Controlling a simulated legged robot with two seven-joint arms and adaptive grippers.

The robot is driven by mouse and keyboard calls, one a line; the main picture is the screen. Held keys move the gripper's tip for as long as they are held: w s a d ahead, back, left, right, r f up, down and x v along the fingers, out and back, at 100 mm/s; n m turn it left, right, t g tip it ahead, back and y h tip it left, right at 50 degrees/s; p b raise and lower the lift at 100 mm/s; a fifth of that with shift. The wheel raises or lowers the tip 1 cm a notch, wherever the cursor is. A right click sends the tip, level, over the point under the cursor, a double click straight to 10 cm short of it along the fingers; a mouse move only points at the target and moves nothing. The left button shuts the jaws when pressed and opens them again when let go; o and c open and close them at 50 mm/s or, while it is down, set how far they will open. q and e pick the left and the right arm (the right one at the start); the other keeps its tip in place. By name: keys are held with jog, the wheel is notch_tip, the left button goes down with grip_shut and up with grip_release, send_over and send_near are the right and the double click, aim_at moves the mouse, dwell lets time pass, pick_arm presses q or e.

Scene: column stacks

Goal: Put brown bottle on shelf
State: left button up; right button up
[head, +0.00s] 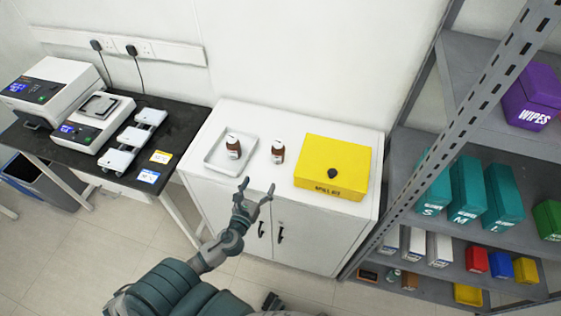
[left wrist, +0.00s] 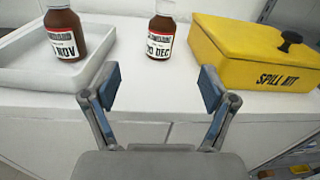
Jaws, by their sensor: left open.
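Two brown bottles with white caps and labels stand upright on the white cabinet. One brown bottle (head: 233,147) stands in the white tray (head: 211,158); in the left wrist view this bottle (left wrist: 65,35) has a label ending in "NOV". The other brown bottle (head: 278,152) stands on the bare cabinet top; in the left wrist view its label (left wrist: 159,38) reads "DEC". My left gripper (head: 258,188) is open and empty in front of the cabinet edge, its fingers (left wrist: 160,88) apart, short of the DEC bottle. The grey shelf (head: 406,160) stands at the right. My right gripper is not seen.
A yellow spill kit box (head: 333,165) with a black knob sits right of the bottles. The shelf holds teal boxes (head: 466,185), a purple wipes box (head: 533,97), binders and small coloured bins. A black bench (head: 177,130) with instruments stands left.

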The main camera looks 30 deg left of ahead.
pick_arm(q)
jog(key=m, duration=0.1)
send_near(278, 148)
jog(key=w+f, duration=0.1)
jog(key=w, duration=0.1)
jog(key=w+f, duration=0.1)
jog(key=w, duration=0.1)
jog(key=shift+f+p, duration=0.2)
jog(key=shift+p, duration=0.1)
jog(key=w, duration=0.2)
jog(key=w+a, duration=0.1)
jog(key=w, duration=0.2)
jog(key=w+a, duration=0.1)
jog(key=w, duration=0.2)
jog(key=shift+a+f, duration=0.2)
jog(key=shift+a, duration=0.05)
jog(key=shift+w+d, duration=0.1)
jog(key=shift+d, duration=0.15)
jog(key=shift+r, duration=0.1)
jog(key=c, duration=0.4)
jog(key=shift+a, duration=0.45)
jog(key=c, duration=1.1)
jog(key=shift+d, duration=0.1)
